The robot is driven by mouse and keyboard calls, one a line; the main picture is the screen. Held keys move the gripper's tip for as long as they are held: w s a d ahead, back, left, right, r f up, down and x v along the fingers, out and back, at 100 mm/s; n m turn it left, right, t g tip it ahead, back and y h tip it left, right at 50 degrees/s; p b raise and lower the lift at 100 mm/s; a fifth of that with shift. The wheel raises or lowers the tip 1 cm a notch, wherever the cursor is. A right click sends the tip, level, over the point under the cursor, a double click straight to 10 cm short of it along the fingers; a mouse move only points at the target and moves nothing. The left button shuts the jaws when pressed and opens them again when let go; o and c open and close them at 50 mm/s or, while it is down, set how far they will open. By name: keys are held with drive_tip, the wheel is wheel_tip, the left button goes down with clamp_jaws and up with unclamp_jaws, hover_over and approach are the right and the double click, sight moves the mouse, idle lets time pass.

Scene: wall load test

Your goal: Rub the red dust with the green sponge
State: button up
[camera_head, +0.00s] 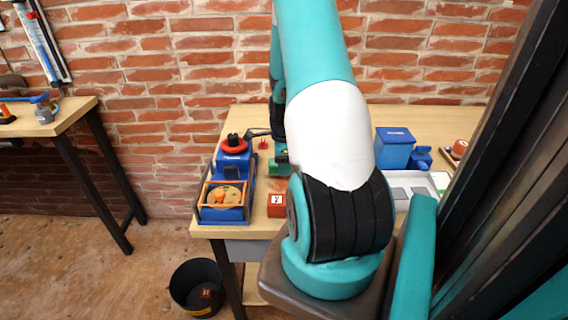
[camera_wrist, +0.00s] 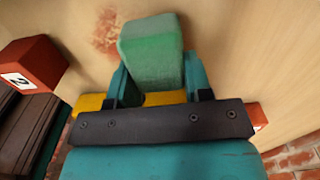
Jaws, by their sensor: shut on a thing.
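The green sponge (camera_wrist: 151,50) is held between the two teal fingers of my gripper (camera_wrist: 156,78), which is shut on it. The red dust (camera_wrist: 106,33) is a faint reddish smear on the wooden tabletop, just left of the sponge in the wrist view. I cannot tell whether the sponge touches the table. In the head view my arm hides most of the gripper, and the sponge is hard to make out there.
A red block (camera_wrist: 37,62) with a number lies left of my gripper in the wrist view. On the table (camera_head: 245,118) stand a blue device with a dial (camera_head: 224,195), a red numbered block (camera_head: 277,204) and a blue bin (camera_head: 394,148). A black bucket (camera_head: 197,287) is on the floor.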

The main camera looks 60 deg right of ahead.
drive_tip(key=shift+f+b, duration=0.65)
drive_tip(key=shift+f, duration=0.4)
drive_tip(key=shift+s+a+r, duration=0.1)
drive_tip(key=shift+s+a, duration=0.35)
drive_tip(key=shift+a, duration=0.45)
drive_tip(key=shift+s+a+r, duration=0.1)
drive_tip(key=shift+s+a, duration=0.35)
drive_tip(key=shift+a, duration=0.4)
drive_tip(key=shift+s+a+f, duration=0.1)
drive_tip(key=shift+s+a, duration=0.2)
drive_tip(key=shift+a, duration=0.3)
drive_tip(key=shift+s+a+f, duration=0.1)
drive_tip(key=shift+s+a, duration=0.2)
drive_tip(key=shift+a, duration=0.25)
drive_tip(key=shift+s+a+f, duration=0.1)
drive_tip(key=shift+s+a, duration=0.2)
drive_tip(key=shift+a, duration=0.3)
drive_tip(key=shift+r+p, duration=0.2)
drive_tip(key=shift+p, duration=0.1)
